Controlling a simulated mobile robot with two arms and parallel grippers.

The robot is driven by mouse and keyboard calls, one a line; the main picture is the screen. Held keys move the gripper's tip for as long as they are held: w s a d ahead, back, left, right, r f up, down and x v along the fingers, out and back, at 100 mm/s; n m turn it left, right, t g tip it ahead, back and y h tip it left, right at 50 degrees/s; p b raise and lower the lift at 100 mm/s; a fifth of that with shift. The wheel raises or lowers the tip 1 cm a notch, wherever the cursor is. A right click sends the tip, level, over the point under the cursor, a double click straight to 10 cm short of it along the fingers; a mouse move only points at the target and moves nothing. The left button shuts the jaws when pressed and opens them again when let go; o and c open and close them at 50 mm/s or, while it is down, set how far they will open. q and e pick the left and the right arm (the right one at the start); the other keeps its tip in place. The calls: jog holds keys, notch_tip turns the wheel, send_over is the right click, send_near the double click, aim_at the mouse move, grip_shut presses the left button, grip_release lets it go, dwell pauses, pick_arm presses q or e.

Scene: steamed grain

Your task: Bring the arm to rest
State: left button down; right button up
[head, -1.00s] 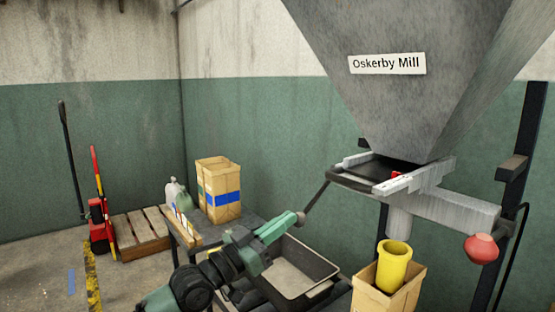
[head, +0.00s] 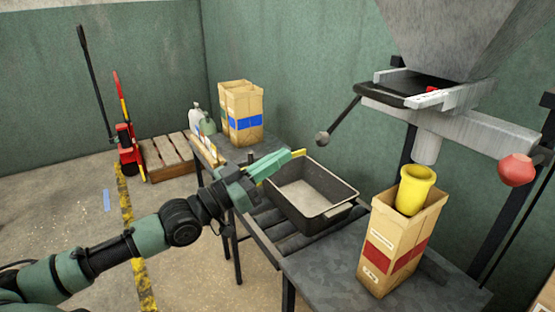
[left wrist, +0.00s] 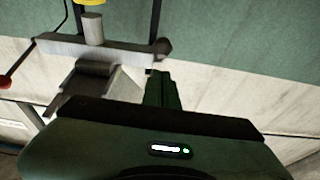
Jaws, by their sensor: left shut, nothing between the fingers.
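My left arm comes in from the lower left of the head view. Its green left gripper (head: 300,153) is shut and empty, in front of the black tray (head: 340,212) as seen from the head. The gripper also shows in the left wrist view (left wrist: 160,75), its fingers together. The dark ball knob (head: 322,138) of the mill's lever stands just beyond the fingertips, with a small gap in the picture. The lever (head: 343,116) slants up to the slide under the grey hopper (head: 455,40). My right gripper is not in view.
A paper bag with a red label (head: 390,250) holds a yellow funnel (head: 416,190) under the spout (head: 426,148). A red knob (head: 516,170) is at the right. Tan bags (head: 242,105) stand behind. Open floor (head: 190,270) lies around my arm.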

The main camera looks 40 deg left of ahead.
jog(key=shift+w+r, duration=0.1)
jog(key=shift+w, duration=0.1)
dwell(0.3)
